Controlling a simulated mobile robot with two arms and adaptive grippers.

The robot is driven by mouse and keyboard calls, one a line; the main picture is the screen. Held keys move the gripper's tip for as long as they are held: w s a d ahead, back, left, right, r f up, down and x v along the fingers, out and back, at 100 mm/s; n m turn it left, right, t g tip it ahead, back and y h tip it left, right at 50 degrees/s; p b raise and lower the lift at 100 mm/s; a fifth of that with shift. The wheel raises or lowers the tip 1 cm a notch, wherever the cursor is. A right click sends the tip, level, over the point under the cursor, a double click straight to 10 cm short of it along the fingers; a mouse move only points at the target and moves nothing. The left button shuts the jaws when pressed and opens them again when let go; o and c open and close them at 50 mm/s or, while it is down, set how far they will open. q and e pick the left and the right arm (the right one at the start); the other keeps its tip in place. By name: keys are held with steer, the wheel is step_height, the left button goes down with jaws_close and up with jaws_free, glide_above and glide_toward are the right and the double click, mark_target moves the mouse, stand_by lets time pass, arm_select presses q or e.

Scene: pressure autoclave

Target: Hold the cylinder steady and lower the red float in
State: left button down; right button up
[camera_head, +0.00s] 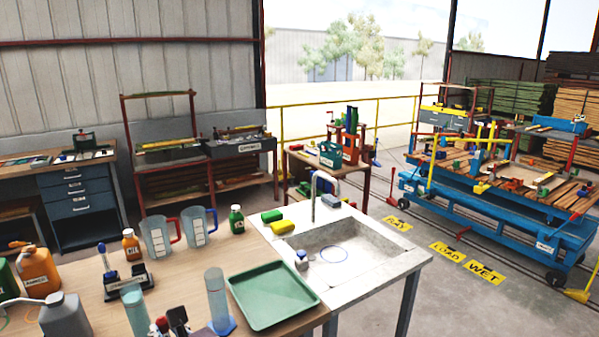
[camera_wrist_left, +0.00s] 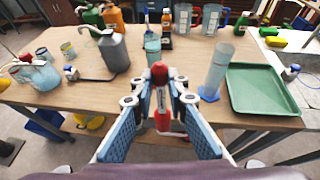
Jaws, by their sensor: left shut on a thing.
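The clear measuring cylinder (camera_head: 217,300) stands upright on its blue base on the wooden table, left of the green tray. It also shows in the left wrist view (camera_wrist_left: 217,72). My left gripper (camera_head: 172,322) is low in the head view, left of the cylinder and apart from it. In the left wrist view my left gripper (camera_wrist_left: 160,100) is shut on a slim piece with a red top, which looks like the red float (camera_wrist_left: 159,73). Its lower part is partly hidden by the fingers. My right gripper is in neither view, and nothing holds the cylinder.
The green tray (camera_head: 272,295) lies right of the cylinder. A teal beaker (camera_head: 134,312) and a grey jug (camera_head: 66,317) stand to the left. Two clear pitchers (camera_head: 197,226) stand behind. The sink (camera_head: 345,247) is at the right. Some bare tabletop lies between cylinder and pitchers.

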arm_select(q)
steer(key=s+d+f+m+t+h+b, duration=0.1)
steer(key=s+d+f+m+h+b, duration=0.1)
steer(key=s+d+f, duration=0.2)
steer(key=shift+s+d+f+t, duration=0.3)
steer(key=shift+s+f, duration=1)
steer(key=shift+s, duration=1)
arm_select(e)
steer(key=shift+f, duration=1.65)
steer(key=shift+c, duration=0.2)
